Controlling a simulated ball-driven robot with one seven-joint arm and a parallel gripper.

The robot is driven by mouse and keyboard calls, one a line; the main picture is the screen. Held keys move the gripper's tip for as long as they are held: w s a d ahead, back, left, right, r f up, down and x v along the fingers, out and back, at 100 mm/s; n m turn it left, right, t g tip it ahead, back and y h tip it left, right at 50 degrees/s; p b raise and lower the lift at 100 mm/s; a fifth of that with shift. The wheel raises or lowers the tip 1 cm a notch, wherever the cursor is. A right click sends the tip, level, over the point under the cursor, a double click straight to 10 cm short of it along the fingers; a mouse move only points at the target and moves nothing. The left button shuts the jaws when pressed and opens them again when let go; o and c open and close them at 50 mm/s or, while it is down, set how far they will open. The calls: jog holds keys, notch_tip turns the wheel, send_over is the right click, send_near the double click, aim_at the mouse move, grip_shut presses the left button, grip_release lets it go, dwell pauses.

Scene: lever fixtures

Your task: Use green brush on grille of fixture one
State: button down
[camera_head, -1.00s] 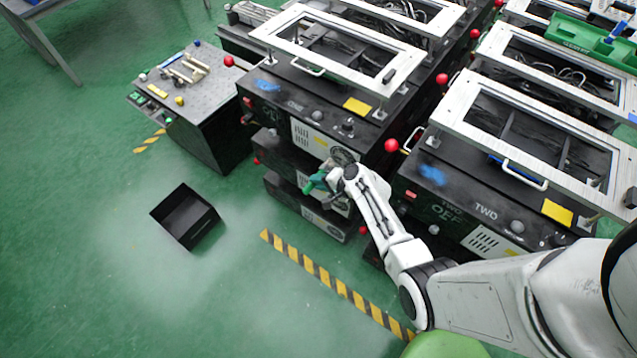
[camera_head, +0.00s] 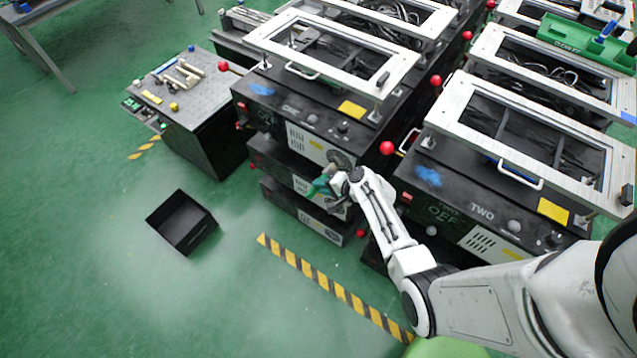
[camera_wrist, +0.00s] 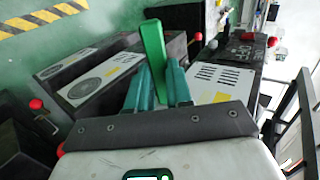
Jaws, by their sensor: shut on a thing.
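Fixture one is the black stacked unit (camera_head: 268,118) left of the unit marked TWO in the head view. Its front has a white panel with a slotted grille (camera_head: 297,138) and a round grille (camera_head: 341,160). My gripper (camera_head: 328,186) is in front of this lower front, with the green brush (camera_head: 318,187) in it. In the wrist view the teal fingers (camera_wrist: 160,88) are shut on the brush, whose green block (camera_wrist: 152,45) stands up between them. The brush's bristles cannot be made out. A slotted grille (camera_wrist: 230,76) and round grilles (camera_wrist: 86,88) show beyond; contact cannot be told.
Red lever balls (camera_head: 387,148) stick out between the fixtures. Fixture TWO (camera_head: 480,212) stands close to my arm on the right. A tool cart (camera_head: 190,110), an open black bin (camera_head: 182,222) and a striped floor line (camera_head: 320,277) lie left. The floor between is clear.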

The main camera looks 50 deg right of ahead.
jog(key=shift+s, duration=2.55)
jog(key=shift+w+r+p, duration=0.2)
jog(key=shift+w+r, duration=0.05)
jog(key=shift+w, duration=0.4)
jog(key=shift+w+r+p, duration=0.15)
jog(key=shift+w+r, duration=0.1)
jog(key=shift+w, duration=0.35)
jog(key=shift+w+r+p, duration=0.2)
jog(key=shift+w+r, duration=0.05)
jog(key=shift+w, duration=0.4)
jog(key=shift+w+b, duration=0.55)
jog(key=shift+w, duration=1.1)
jog(key=shift+r+p, duration=0.8)
jog(key=shift+r, duration=0.1)
jog(key=shift+s+r+p, duration=0.75)
jog(key=shift+s+p, duration=0.45)
jog(key=shift+s, duration=2.35)
jog(key=shift+w+b, duration=0.8)
jog(key=shift+w, duration=2.75)
